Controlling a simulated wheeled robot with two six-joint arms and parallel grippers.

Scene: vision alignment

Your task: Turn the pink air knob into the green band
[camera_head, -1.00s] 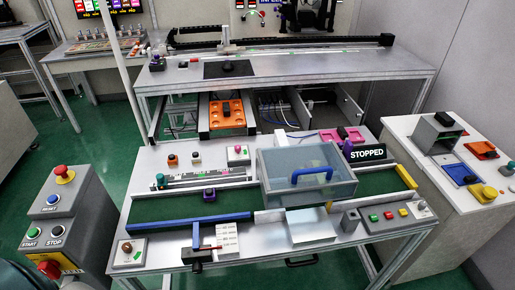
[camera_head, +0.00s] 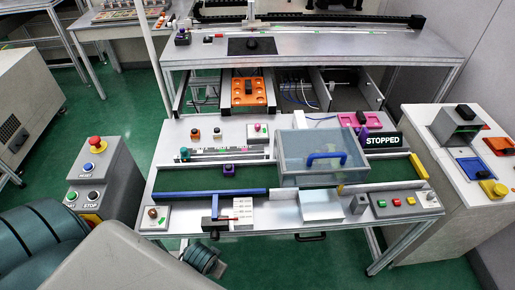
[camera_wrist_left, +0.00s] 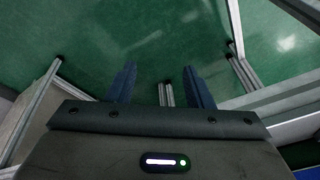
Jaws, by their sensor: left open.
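A small pink knob (camera_head: 257,127) sits on a white plate at the back middle of the workbench, left of the clear box. A green mark shows on its plate, but the pointer and band are too small to read. Another white plate with a dark brown knob (camera_head: 153,212) and a green mark is at the bench's front left corner. My left gripper (camera_wrist_left: 160,88) is open and empty in the left wrist view, with green floor behind its fingers. It is away from both knobs. My right gripper is not in view.
A clear box with a blue handle (camera_head: 327,157) stands on the bench. A grey pedestal with a red button (camera_head: 96,143) stands left. A side table (camera_head: 425,150) stands right, and a metal post (camera_head: 151,50) rises behind.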

